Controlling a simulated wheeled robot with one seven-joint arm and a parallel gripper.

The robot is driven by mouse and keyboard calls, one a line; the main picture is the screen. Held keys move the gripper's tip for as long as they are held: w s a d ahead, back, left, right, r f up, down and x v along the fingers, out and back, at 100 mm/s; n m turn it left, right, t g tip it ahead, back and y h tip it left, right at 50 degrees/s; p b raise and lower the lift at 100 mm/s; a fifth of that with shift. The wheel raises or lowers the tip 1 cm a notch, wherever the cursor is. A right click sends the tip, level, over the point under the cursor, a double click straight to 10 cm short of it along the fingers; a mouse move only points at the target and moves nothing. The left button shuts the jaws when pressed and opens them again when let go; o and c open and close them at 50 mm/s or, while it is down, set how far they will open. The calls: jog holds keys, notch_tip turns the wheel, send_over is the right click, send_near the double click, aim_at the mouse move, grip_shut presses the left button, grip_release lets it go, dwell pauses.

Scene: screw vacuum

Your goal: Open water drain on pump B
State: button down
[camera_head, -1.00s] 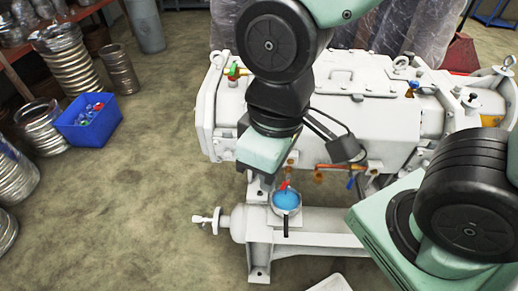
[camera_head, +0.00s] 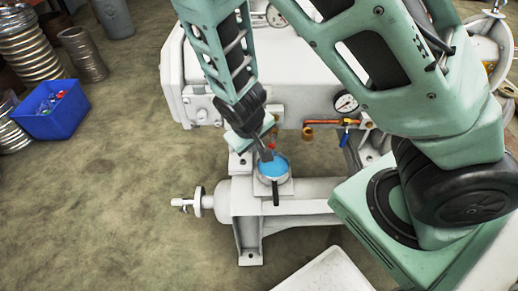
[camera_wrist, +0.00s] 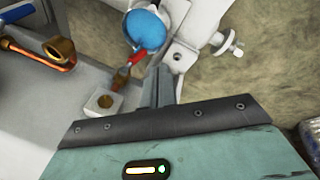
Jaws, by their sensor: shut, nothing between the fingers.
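A white pump (camera_head: 250,80) fills the upper middle of the head view. A round fitting with a blue dome (camera_head: 275,168) stands in front of it, and the dome also shows in the wrist view (camera_wrist: 146,30). A small valve with a red handle (camera_wrist: 138,57) sits beside the dome on a brass stem (camera_wrist: 122,77). In the head view the red handle (camera_head: 271,146) is partly hidden. My gripper (camera_head: 266,155) is shut and empty, pointing down beside the red handle and dome. In the wrist view its fingertips (camera_wrist: 158,72) are close to the handle; I cannot tell whether they touch.
A blue-handled valve (camera_head: 345,138) hangs on a copper pipe right of the dome, below a pressure gauge (camera_head: 345,103). A white cylinder (camera_head: 295,203) runs below. A blue crate (camera_head: 54,108) and metal hoses (camera_head: 83,54) stand left. The floor (camera_head: 120,200) there is clear.

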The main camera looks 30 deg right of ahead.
aim_at(271, 146)
jog(key=w+d+f+b, duration=0.2)
jog(key=d+f, duration=0.3)
jog(key=f, duration=0.3)
jog(key=shift+w+d+f+b, duration=0.35)
jog(key=shift+w+d, duration=0.05)
jog(key=shift+w, duration=0.3)
jog(key=shift+d+f+p, duration=0.25)
jog(key=shift+d+p, duration=0.4)
jog(key=shift+p, duration=0.25)
jog(key=shift+r, duration=0.1)
